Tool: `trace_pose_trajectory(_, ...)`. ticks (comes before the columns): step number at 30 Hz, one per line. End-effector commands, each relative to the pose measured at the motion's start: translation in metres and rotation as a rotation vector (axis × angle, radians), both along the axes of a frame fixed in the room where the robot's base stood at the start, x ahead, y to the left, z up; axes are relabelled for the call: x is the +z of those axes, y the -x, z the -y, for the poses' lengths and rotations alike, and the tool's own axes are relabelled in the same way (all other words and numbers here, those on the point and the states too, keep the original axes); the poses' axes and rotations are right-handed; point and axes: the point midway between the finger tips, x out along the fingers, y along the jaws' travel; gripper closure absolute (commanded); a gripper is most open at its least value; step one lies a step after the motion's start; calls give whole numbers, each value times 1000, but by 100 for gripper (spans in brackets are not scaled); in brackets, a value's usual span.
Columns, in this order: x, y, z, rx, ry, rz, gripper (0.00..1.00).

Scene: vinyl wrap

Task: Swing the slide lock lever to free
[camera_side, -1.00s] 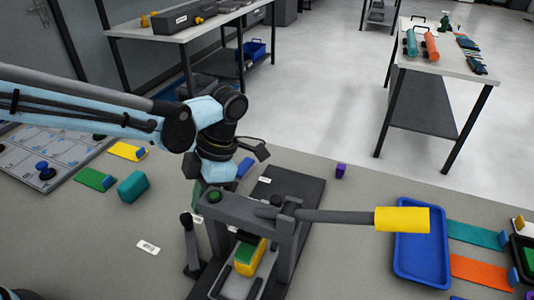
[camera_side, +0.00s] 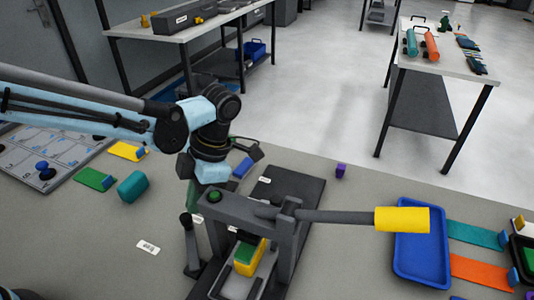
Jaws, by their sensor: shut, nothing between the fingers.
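The grey press frame (camera_side: 245,208) stands on a dark base plate (camera_side: 303,190). A short dark lever with a black knob (camera_side: 187,219) stands nearly upright at its left side; it looks like the slide lock lever. A long grey handle with a yellow grip (camera_side: 402,220) reaches right from the press top. A yellow and green block (camera_side: 247,257) sits on the slide under the frame. My gripper (camera_side: 207,180) is shut and points down just behind the press's left post, above and behind the knob. Its fingertips are largely hidden, and I cannot tell whether they touch anything.
A blue tray (camera_side: 421,265) lies under the yellow grip, with teal (camera_side: 474,233) and orange (camera_side: 482,271) strips to its right.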

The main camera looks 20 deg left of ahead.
Motion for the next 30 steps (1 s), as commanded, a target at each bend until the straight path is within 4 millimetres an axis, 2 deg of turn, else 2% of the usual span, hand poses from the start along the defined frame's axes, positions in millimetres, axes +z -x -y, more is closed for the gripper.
trace_pose_trajectory(17,0,6,-12,2,-1,0,100)
trace_pose_trajectory(30,0,27,-36,2,-1,0,100)
